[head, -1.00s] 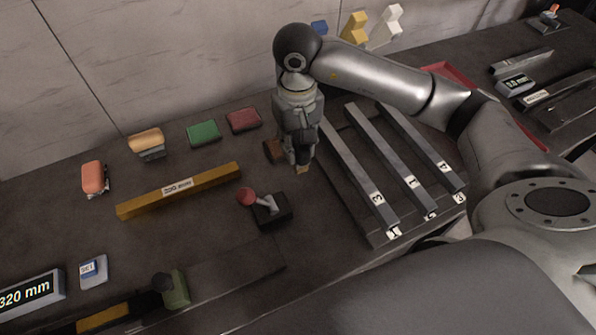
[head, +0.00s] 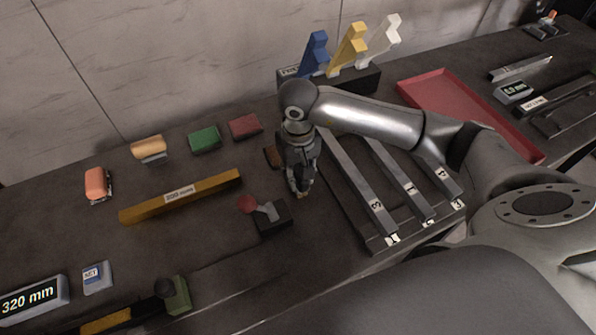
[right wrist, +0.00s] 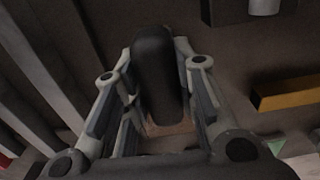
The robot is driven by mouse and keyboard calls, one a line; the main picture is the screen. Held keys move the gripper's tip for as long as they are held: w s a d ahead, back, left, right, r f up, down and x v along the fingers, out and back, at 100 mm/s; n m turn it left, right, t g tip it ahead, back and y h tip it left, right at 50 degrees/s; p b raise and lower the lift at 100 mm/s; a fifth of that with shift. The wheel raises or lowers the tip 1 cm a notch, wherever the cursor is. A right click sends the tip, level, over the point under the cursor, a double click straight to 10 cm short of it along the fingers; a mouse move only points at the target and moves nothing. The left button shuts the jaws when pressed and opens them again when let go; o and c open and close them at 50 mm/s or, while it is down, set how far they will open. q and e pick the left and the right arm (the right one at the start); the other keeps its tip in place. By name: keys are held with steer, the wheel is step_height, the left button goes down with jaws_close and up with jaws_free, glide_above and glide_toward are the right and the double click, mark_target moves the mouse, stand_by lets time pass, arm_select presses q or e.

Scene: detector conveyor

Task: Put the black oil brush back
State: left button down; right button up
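The black oil brush (right wrist: 157,75) shows in the right wrist view as a dark rounded handle between the two fingers, with a tan patch at its lower end. My right gripper (right wrist: 160,100) is closed around it. The gripper hides most of the brush there. I cannot tell whether the tip touches the bench. My left gripper is not in view.
The rack of grey bars (head: 372,192) is close on the right. The red-knobbed stand (head: 270,216) is close on the left. A yellow bar (head: 180,197) and a red tray (head: 470,112) lie farther away.

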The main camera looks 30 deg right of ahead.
steer(key=o, duration=0.4)
steer(key=shift+o, duration=0.2)
steer(key=shift+r+p, duration=0.25)
steer(key=shift+p, duration=0.1)
step_height(320, 180, up, 12)
steer(key=b, duration=0.3)
